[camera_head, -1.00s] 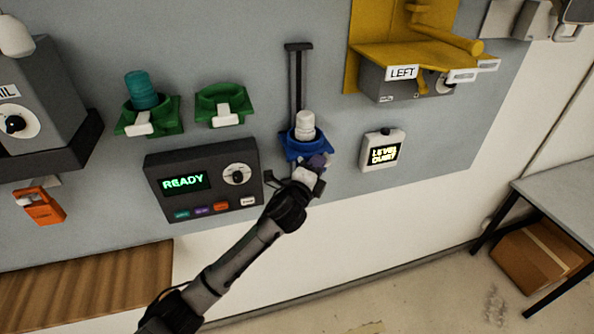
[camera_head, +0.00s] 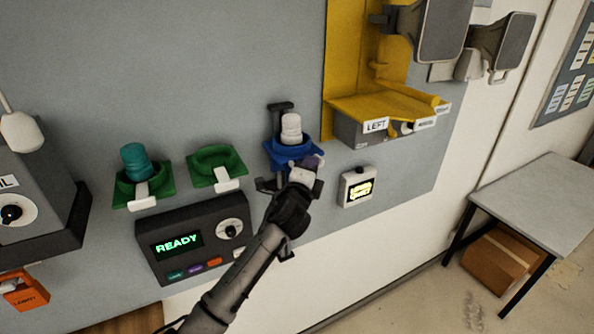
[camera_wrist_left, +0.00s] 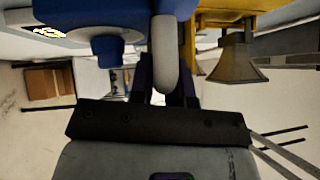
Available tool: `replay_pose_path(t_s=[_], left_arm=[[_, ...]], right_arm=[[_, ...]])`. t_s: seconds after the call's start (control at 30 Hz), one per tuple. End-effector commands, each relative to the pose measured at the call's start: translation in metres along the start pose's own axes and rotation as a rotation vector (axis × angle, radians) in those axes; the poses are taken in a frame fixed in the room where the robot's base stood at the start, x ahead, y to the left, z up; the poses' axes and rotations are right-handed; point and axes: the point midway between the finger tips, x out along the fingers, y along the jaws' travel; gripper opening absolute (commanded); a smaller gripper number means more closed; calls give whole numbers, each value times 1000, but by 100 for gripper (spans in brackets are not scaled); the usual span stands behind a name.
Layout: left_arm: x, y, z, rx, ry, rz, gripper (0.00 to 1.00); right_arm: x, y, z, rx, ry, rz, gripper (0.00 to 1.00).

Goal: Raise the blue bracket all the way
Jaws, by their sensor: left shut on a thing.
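The blue bracket (camera_head: 290,153) sits on a black vertical rail (camera_head: 281,115) on the grey wall panel, with a white cylindrical piece (camera_head: 291,128) upright in it. A short length of rail and its end cap show above the bracket. My left gripper (camera_head: 304,171) is at the bracket's lower front and is shut on its pale handle. In the left wrist view, the bracket (camera_wrist_left: 105,18) is at the top, and the pale handle (camera_wrist_left: 165,55) runs between my fingers (camera_wrist_left: 166,88). The fingertips are partly hidden. My right gripper is out of view.
Two green brackets (camera_head: 216,166) are to the left, one holding a teal piece (camera_head: 136,160). A dark READY console (camera_head: 195,240) is below left.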

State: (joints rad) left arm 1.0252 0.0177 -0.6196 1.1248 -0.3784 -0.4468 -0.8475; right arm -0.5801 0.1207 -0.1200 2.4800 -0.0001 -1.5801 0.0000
Motion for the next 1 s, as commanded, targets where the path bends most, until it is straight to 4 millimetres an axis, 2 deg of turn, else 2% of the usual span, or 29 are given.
replay_pose_path(t_s=[0.03,0.3,0.33,0.43,0.77,1.0], left_arm=[[1,-8,0,4,0,-12,0],[1,-10,0,6,0,-16,0],[1,-11,0,6,0,-16,18],[1,-10,0,6,0,-16,27],[0,-7,1,4,-1,-11,27],[-20,-5,1,2,-1,-12,27]], right_arm=[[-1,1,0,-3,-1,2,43],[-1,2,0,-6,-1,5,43],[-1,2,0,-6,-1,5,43],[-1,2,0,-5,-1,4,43],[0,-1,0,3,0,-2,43],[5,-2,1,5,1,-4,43]])
